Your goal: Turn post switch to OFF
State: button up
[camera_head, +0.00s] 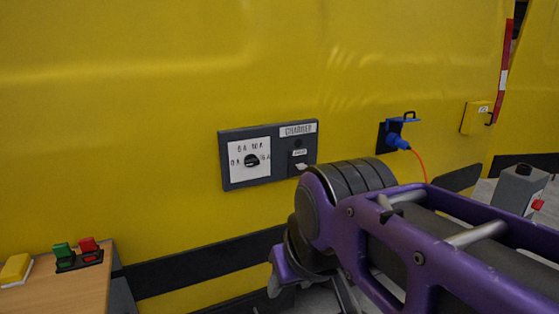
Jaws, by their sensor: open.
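A grey post-like box (519,189) stands at the right edge, with a black knob (524,169) on top and a red part (538,204) on its side. No OFF marking is readable on it. A dark panel (230,178) on the yellow wall carries a white dial plate with a black rotary knob (252,161) and current marks around it. I cannot tell for sure which one is the post switch. My purple arm fills the lower right, in front of the panel's lower right corner and left of the grey box. My gripper is not clearly visible.
A blue plug (398,141) with an orange cable sits in a wall socket right of the panel. A yellow box (476,117) is farther right. At lower left, a wooden table (60,296) bears green and red buttons (78,252) and a yellow block (16,268).

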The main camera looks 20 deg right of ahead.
aim_at(537, 204)
jog(key=z, duration=2.25)
jog(key=i+l, duration=0.2)
jog(key=i, duration=0.3)
jog(key=i+l, duration=0.2)
jog(key=i, duration=0.3)
jog(key=i+l, duration=0.2)
jog(key=i, duration=0.3)
jog(key=i+l, duration=0.2)
jog(key=i, duration=0.35)
jog(key=j+u, duration=0.05)
